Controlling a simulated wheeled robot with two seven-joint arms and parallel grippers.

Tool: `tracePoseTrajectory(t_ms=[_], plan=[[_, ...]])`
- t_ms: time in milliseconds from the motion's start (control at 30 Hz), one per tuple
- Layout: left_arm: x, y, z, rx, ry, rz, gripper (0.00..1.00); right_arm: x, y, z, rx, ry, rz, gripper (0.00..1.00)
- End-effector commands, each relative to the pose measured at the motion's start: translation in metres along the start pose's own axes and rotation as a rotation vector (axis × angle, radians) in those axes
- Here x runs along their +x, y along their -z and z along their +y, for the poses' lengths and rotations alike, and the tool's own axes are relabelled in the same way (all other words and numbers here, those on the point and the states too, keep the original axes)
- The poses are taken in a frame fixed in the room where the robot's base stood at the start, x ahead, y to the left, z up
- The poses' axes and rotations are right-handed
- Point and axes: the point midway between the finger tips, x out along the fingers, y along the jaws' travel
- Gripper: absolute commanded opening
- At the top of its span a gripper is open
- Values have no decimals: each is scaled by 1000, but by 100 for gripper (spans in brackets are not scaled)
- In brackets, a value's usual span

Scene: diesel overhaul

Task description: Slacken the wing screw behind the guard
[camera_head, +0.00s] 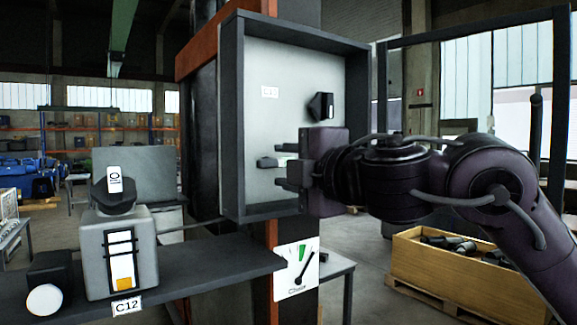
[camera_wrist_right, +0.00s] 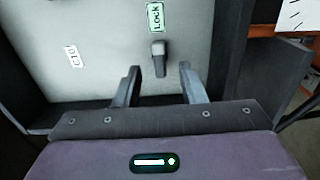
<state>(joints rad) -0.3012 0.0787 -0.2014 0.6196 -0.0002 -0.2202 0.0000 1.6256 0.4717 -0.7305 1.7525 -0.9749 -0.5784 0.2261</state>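A deep dark-framed box with a pale panel (camera_head: 262,110) stands on a post; the panel is labelled C10 in the right wrist view (camera_wrist_right: 112,120). A small dark upright piece (camera_wrist_right: 158,58) stands out from the panel beneath a green LOCK label (camera_wrist_right: 156,17); I cannot tell if it is the wing screw. My right gripper (camera_head: 283,167) is open in front of the panel, its fingers (camera_wrist_right: 159,82) either side of that piece's line, holding nothing. A black knob with a white mark (camera_head: 321,106) sits higher on the panel. My left gripper is out of view.
The box's raised walls (camera_head: 232,120) surround the panel. A shelf (camera_head: 200,268) at lower left bears a grey C12 unit (camera_head: 95,262) with a black knob on top. A dial plate (camera_head: 297,268) hangs below the box. A wooden crate (camera_head: 440,275) stands lower right.

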Motion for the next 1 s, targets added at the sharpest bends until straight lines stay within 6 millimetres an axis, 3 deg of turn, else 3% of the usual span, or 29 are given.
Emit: tracePoseTrajectory(t_ms=[533,1000], plan=[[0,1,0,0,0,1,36,1,1,1,-2,0,1,37],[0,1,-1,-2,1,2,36,20,1,0,-2,0,1,37]])
